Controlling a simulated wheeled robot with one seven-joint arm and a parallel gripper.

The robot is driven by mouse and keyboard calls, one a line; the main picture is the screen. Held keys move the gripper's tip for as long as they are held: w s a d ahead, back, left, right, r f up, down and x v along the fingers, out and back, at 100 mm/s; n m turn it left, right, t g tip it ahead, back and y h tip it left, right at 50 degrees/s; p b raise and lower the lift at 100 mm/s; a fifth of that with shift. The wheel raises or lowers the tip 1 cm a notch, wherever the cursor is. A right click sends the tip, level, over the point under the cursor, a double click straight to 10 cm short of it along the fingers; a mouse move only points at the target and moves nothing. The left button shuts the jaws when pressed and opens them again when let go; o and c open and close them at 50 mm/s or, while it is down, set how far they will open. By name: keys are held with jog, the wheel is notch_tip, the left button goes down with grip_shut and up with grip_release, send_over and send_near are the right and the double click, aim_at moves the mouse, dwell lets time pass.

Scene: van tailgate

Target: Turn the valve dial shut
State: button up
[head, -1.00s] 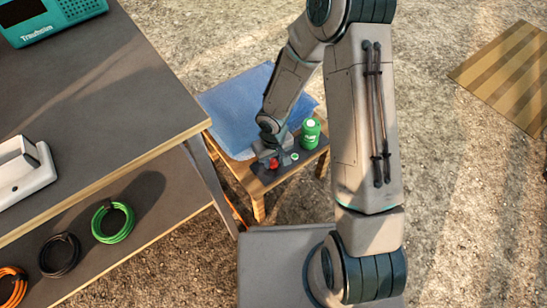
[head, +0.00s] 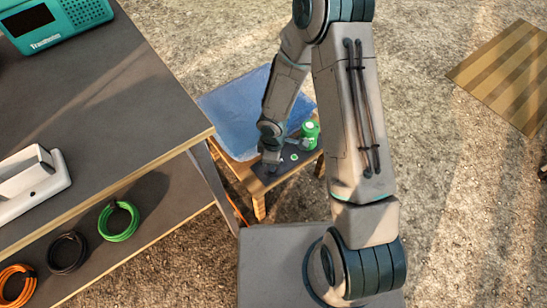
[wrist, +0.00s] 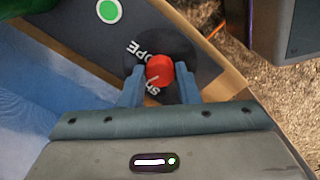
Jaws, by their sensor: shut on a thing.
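The valve dial is a red knob (wrist: 159,70) with a pale pointer line, on a dark round plate (wrist: 185,52) with white letters, partly covered, reading "OPE" and "SH". In the wrist view my gripper (wrist: 160,84) has a blue-grey finger on either side of the knob and is shut on it. The pointer line slants down and left toward the "SH" letters. In the head view my gripper (head: 270,158) is low over the dark panel (head: 283,170) on a small wooden table, and hides the knob.
A green canister (head: 309,134) stands on the panel close right of my gripper, near a green-and-white round mark (head: 294,157). A blue cloth or sheet (head: 232,110) lies behind. A workbench (head: 100,110) with coiled cables below stands at left.

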jog(key=shift+n+p, duration=0.55)
jog(key=shift+n, duration=1.35)
jog(key=o, duration=1)
jog(key=shift+c, duration=0.2)
notch_tip(320, 180, up, 14)
jog(key=p, duration=0.7)
